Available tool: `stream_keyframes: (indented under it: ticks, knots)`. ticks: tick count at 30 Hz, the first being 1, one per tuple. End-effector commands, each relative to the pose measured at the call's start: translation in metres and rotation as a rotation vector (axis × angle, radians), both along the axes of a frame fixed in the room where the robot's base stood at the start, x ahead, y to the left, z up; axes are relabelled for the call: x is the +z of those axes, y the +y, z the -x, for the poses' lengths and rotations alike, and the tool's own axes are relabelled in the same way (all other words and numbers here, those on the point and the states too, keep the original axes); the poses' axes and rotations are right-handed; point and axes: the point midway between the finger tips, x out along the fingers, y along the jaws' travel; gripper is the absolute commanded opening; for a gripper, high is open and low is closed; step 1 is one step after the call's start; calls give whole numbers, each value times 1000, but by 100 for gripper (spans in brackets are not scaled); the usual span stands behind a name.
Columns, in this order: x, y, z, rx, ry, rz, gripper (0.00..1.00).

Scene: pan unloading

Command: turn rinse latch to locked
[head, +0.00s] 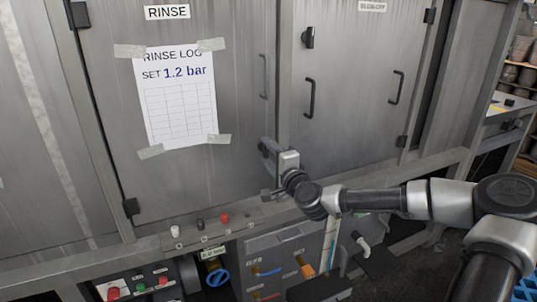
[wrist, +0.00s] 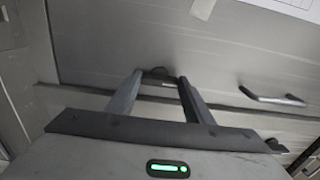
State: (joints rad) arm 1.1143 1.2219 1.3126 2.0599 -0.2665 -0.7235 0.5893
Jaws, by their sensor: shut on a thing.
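The grey rinse door (head: 235,110) is closed, under a RINSE sign. My gripper (head: 268,150) is at its lower right edge, beside the frame post. In the wrist view my gripper's two fingers (wrist: 158,80) stand either side of a small dark piece, the rinse latch (wrist: 157,73), close to the door seam. The fingers are shut on it. My gripper hides the latch in the head view, and only its top shows in the wrist view. I cannot tell which way the latch is turned.
The rinse door's handle (head: 263,76) is above my gripper and shows in the wrist view (wrist: 272,97). The right door has a dark latch (head: 308,38) and handle (head: 396,87). A taped rinse log (head: 180,100) hangs left. A ledge with knobs (head: 200,224) runs below.

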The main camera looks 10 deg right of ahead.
Motion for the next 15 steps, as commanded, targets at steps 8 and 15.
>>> stream_keyframes:
  ticks: [8, 15]
  knots:
    - [0, 0, 0, 1, -3, 10, 24]
    - [0, 0, 0, 1, -3, 10, 64]
